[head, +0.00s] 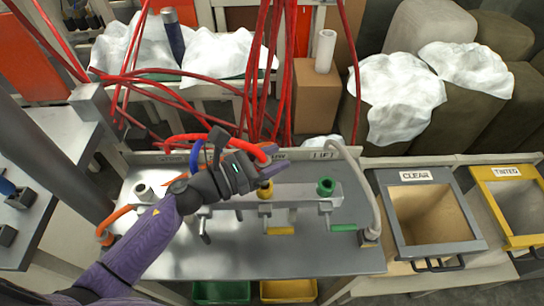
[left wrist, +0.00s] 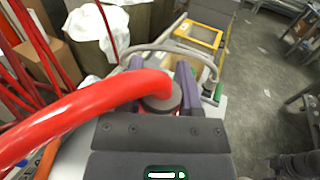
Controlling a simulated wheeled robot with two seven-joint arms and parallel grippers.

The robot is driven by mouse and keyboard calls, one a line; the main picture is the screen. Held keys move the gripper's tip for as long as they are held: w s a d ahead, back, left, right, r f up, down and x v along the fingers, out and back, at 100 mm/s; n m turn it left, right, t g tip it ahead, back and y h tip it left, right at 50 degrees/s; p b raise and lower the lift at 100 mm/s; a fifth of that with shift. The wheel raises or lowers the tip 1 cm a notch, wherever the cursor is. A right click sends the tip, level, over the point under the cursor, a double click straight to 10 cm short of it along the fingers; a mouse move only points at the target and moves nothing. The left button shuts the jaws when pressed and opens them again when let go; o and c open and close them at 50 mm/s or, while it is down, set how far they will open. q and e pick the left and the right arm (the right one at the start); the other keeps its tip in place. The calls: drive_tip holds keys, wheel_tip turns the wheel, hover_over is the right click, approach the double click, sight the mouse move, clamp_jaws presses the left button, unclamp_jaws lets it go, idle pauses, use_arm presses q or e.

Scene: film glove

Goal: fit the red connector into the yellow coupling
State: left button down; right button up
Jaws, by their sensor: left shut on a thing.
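My left gripper (head: 268,170) reaches in from the left and is shut on the red connector. In the left wrist view, the thick red hose (left wrist: 90,108) bends down into the connector's dark grey collar (left wrist: 161,98) between my purple fingers. The red hose also shows in the head view (head: 258,153). The yellow coupling (head: 265,191) stands on the grey rail just below my fingertips in the picture. The connector's lower end is hidden, so I cannot tell whether it touches the coupling. My right gripper is not in view.
A green coupling (head: 326,187) stands to the right on the same rail, with a grey hose (head: 362,190) beyond it. A pale coupling (head: 145,191) is at the left. Bins marked CLEAR (head: 432,250) and TINTED (head: 492,174) stand at the right. Red cables hang behind.

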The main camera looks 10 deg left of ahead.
use_arm(q)
drive_tip(key=shift+f+b, duration=1.7)
drive_tip(key=shift+b, duration=0.15)
drive_tip(key=shift+c, duration=1)
unclamp_jaws()
drive_tip(key=b+v, duration=0.1)
drive_tip(key=v, duration=0.6)
drive_tip(key=shift+s+a, duration=0.2)
